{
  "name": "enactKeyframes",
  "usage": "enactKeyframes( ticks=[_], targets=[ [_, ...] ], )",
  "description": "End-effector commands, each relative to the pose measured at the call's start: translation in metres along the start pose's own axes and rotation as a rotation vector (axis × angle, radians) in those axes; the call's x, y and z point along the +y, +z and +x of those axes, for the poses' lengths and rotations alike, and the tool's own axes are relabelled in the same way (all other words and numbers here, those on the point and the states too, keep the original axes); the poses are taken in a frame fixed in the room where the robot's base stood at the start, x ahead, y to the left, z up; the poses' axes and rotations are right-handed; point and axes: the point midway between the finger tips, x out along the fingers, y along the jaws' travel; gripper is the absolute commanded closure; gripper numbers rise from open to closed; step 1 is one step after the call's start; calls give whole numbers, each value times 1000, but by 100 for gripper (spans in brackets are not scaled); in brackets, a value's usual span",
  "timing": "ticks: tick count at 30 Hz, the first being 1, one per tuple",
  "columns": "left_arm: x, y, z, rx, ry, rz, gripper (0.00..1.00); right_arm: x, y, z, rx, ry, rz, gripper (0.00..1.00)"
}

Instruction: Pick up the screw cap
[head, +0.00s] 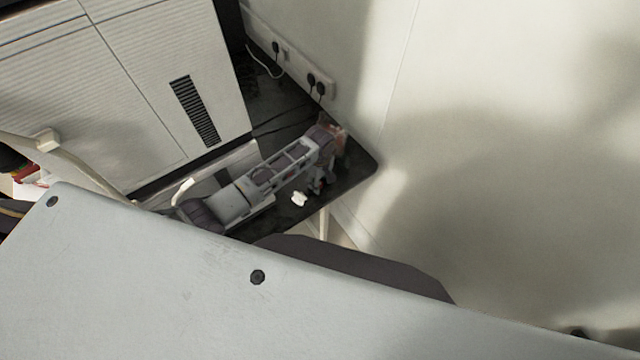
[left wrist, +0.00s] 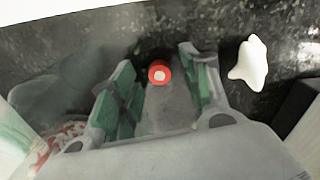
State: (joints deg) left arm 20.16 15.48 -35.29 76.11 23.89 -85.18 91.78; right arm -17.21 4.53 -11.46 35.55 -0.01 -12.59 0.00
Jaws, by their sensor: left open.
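The screw cap (left wrist: 160,72) shows in the left wrist view as a small red round piece with a pale centre, on the dark speckled worktop. My left gripper (left wrist: 158,58) is open, with its green-padded fingers on either side of the cap. The cap appears between the fingers, and I see no clear contact with either pad. In the head view my left gripper (head: 319,183) points down over the dark worktop, small and partly hidden by its own arm. My right gripper is not in view.
A white irregular object (left wrist: 249,63) lies right of the fingers; it also shows in the head view (head: 299,198). A blurred clear item with red and white contents (left wrist: 62,140) is at lower left. A white cabinet (head: 140,80), wall (head: 480,110) and sockets (head: 310,80) border the worktop (head: 358,168).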

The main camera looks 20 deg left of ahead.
Motion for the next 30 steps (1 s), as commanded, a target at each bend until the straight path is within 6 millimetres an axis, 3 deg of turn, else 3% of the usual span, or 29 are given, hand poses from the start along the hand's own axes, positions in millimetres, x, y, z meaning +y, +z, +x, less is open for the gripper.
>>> enactKeyframes(
  ticks=[16,25,30],
  targets=[
    [0,0,4,0,0,0,53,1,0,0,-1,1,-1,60],
    [0,0,4,0,0,0,86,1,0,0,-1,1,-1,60],
    [0,0,4,0,0,0,88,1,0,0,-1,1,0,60]
  ],
)
